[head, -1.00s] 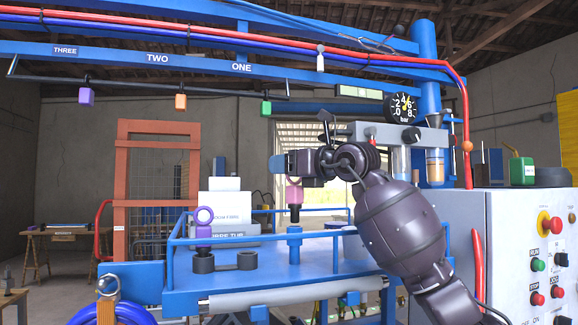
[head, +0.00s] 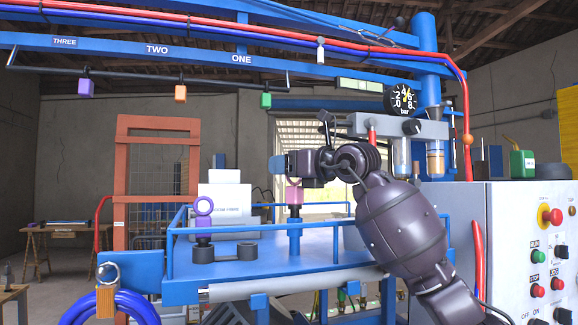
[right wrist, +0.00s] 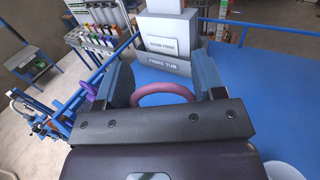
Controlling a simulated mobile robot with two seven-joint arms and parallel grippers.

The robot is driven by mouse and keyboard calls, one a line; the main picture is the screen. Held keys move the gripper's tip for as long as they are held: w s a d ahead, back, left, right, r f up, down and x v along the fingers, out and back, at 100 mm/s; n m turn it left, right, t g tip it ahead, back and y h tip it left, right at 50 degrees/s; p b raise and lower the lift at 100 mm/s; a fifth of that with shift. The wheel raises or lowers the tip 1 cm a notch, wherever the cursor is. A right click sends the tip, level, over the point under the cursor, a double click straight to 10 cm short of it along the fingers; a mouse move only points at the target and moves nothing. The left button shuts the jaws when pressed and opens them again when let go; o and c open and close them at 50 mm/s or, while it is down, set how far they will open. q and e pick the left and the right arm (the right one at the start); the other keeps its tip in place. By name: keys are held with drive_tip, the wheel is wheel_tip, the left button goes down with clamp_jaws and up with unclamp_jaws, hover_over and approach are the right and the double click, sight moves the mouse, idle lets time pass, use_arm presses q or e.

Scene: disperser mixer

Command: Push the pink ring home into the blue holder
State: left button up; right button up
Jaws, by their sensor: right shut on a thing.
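The pink ring (head: 295,195) stands upright on top of the blue holder (head: 295,237), a post on the blue table. My right gripper (head: 281,165) is shut on the ring from above. In the right wrist view the pink loop (right wrist: 166,92) sits between the two blue fingers of the gripper (right wrist: 165,82). My left gripper is not in view.
A purple ring (head: 203,207) stands on a dark base at the left of the blue table (head: 270,270). Blue rails (head: 250,259) edge the table. White boxes (head: 222,200) stand behind. A control cabinet (head: 515,250) is at the right. An overhead bar carries coloured blocks.

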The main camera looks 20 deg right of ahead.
drive_tip(key=shift+f, duration=0.45)
drive_tip(key=shift+f+b, duration=0.5)
drive_tip(key=shift+b, duration=0.05)
drive_tip(key=o, duration=1.3)
drive_tip(key=shift+c, duration=0.2)
drive_tip(key=shift+r, duration=0.1)
drive_tip(key=b+v, duration=0.1)
drive_tip(key=v, duration=1)
drive_tip(key=shift+b, duration=0.3)
drive_tip(key=shift+a, duration=0.1)
